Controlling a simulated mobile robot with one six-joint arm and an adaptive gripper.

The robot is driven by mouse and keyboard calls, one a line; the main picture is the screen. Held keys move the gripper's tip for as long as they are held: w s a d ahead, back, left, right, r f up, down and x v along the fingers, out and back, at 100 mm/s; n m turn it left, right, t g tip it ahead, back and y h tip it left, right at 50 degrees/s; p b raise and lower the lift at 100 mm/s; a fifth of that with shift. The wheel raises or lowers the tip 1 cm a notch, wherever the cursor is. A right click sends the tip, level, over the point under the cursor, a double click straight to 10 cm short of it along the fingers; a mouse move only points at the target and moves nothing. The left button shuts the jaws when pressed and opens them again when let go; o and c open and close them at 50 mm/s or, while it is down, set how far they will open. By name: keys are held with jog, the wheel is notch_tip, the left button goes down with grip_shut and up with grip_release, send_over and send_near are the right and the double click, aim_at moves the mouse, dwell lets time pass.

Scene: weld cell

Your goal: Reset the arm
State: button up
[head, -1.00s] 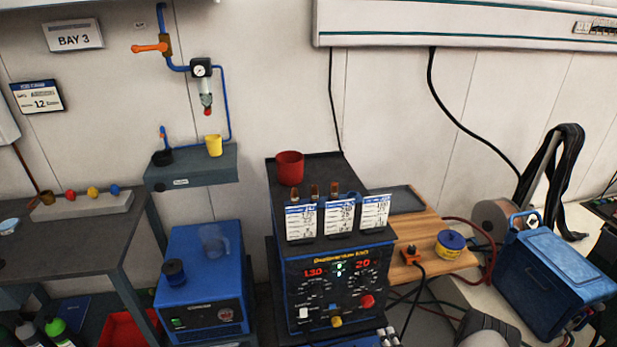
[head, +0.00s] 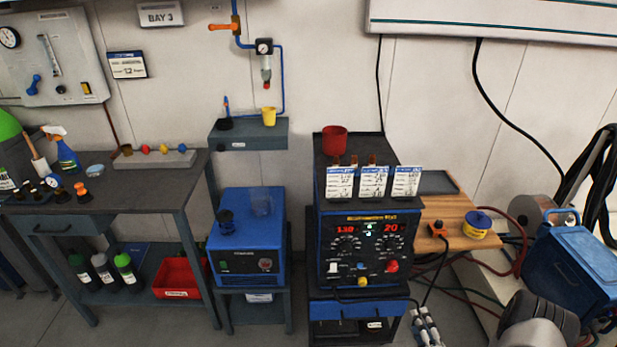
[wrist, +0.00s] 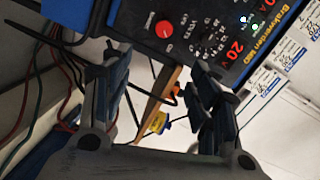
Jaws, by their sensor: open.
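My gripper (wrist: 157,85) shows in the wrist view with its two fingers spread apart. Nothing is between the fingertips close up; a wooden shelf edge and a yellow-and-blue tub show beyond the gap. The blue welding power unit (wrist: 185,30) with its red knob lies past the fingers at the top of that view. In the head view a grey part of my arm (head: 538,325) stands at the bottom right, in front of the blue case.
The welding unit (head: 362,245) carries several white cards and a red cup (head: 334,139). Right of it are a wooden shelf (head: 455,212), a yellow-and-blue tub (head: 477,223), cables and a blue case (head: 575,268). Left are a blue machine (head: 247,240) and a workbench (head: 110,187).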

jog(key=w+d+r+n+g+h, duration=0.1)
jog(key=w+r+n+g, duration=0.2)
jog(key=r, duration=0.5)
jog(key=w+d+r+n+g, duration=0.1)
jog(key=w+r+n, duration=0.2)
jog(key=w+r, duration=0.35)
jog(key=s+a+r+n+g+h, duration=0.1)
jog(key=s+a+r, duration=0.1)
jog(key=r, duration=0.5)
jog(key=s+a+r+n+g+h, duration=0.1)
jog(key=s+a+r+n, duration=0.1)
jog(key=r, duration=0.5)
jog(key=s+a+r+n+g, duration=0.1)
jog(key=s+a+r+g, duration=0.1)
jog(key=s+a+r, duration=0.35)
jog(key=s+a+r+n+g, duration=0.1)
jog(key=s+a+r, duration=0.2)
jog(key=s+r, duration=0.45)
jog(key=s+a+n+g+y, duration=0.1)
jog(key=s+a, duration=0.3)
jog(key=s, duration=0.6)
jog(key=s+a+n+g, duration=0.1)
jog(key=s+a, duration=0.3)
jog(key=s, duration=0.5)
jog(key=shift+s+f+n+g+y, duration=0.3)
jog(key=shift+s+n+g+y, duration=0.1)
jog(key=shift+n, duration=0.5)
